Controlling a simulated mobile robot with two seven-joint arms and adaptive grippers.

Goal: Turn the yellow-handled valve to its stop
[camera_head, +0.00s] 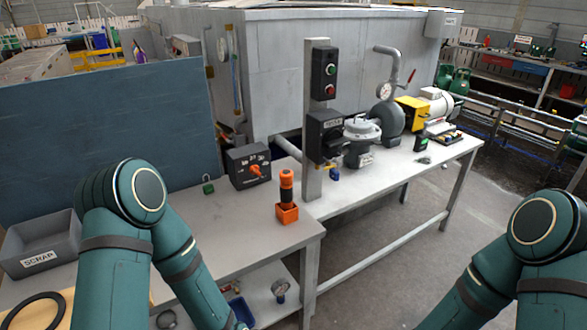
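I cannot make out a yellow-handled valve with certainty. A valve-like grey round fitting (361,130) stands on the bench behind the post, with a pipe and gauge (384,91) beyond it. The lever on that pipe (411,77) looks red. A small yellow part shows low beside the black switch box (325,137), too small to identify. My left arm comes in from the left and its forearm runs down out of the bottom edge. My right arm is at the lower right and also leaves the frame. Neither gripper is in view.
An orange tool in an orange holder (287,212) and a black dial box (249,167) stand on the grey bench (235,222). A grey post (316,185) rises from it. A scrap bin (38,246) is at left. Floor at right of the bench is clear.

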